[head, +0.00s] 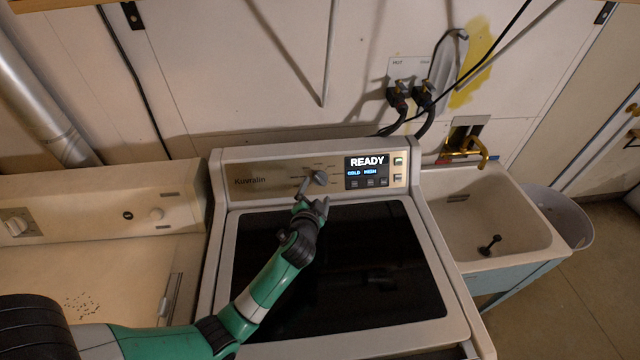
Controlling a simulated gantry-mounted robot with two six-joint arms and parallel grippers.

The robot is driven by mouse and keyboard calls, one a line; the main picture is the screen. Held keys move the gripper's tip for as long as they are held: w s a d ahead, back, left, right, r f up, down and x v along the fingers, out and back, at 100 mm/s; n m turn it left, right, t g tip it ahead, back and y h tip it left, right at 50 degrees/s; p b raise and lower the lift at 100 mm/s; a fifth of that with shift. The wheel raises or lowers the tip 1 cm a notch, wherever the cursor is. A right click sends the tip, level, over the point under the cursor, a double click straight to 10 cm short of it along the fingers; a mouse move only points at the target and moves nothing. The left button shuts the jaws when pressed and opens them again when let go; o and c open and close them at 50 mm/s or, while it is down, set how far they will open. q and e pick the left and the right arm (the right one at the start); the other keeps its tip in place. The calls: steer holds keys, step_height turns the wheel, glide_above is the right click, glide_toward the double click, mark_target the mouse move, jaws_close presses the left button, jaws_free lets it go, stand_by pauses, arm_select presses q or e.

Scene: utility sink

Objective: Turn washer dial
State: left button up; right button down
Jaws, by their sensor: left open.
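The washer (212,290) stands in the middle of the head view, with a dark glass lid and a raised back panel. The washer dial (320,177) is a round grey knob on that panel, left of a lit display (367,172) that reads READY, COLD and HIGH. My left gripper (313,196) is open, just below and left of the dial. One finger reaches up close to the dial's left side; I cannot tell whether it touches. The right gripper is not in view.
A dryer-like machine (130,200) with its own knobs stands at the left. A utility sink (490,215) with a brass faucet (466,150) stands at the right, with a pale bin (575,225) beside it. Hoses and outlets (403,90) are on the wall behind.

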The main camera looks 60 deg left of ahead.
mark_target(320, 181)
arm_select(q)
steer(key=x, duration=0.5)
steer(key=shift+w+a+b, duration=0.25)
steer(key=shift+w+b, duration=0.05)
steer(key=shift+b, duration=0.05)
steer(key=shift+c, duration=0.3)
